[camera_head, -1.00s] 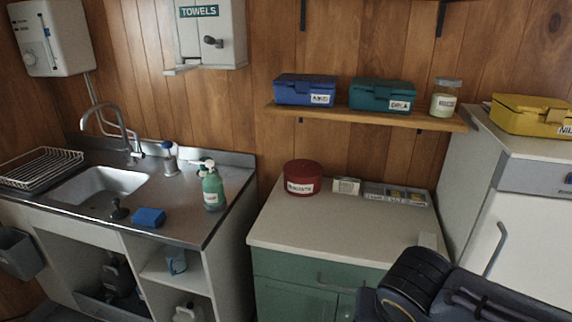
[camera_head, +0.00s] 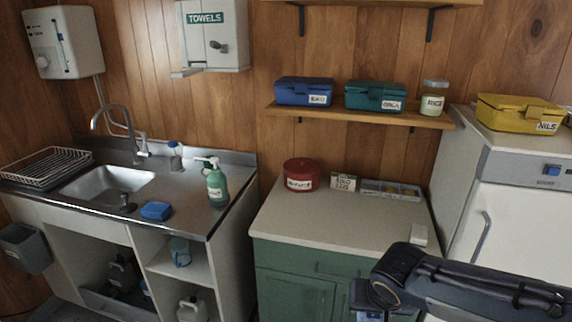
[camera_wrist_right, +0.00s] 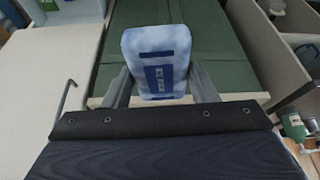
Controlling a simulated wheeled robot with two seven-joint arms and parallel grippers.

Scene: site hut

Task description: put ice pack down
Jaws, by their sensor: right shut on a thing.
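The ice pack (camera_wrist_right: 158,65), a pale blue and white block with a dark blue label, is upright between the fingers of my right gripper (camera_wrist_right: 161,88) in the right wrist view. The gripper is shut on its sides. Behind the pack is the green cabinet front (camera_wrist_right: 225,60), with the pale worktop edge close by. Whether the pack touches anything is unclear. My left gripper is in no view.
The pale worktop (camera_head: 340,225) is clear at its middle and front. A red tin (camera_head: 301,174), a small card box (camera_head: 343,182) and a divided tray (camera_head: 391,190) line its back. A small pale block (camera_head: 418,235) lies near its right edge, beside the fridge (camera_head: 510,205).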

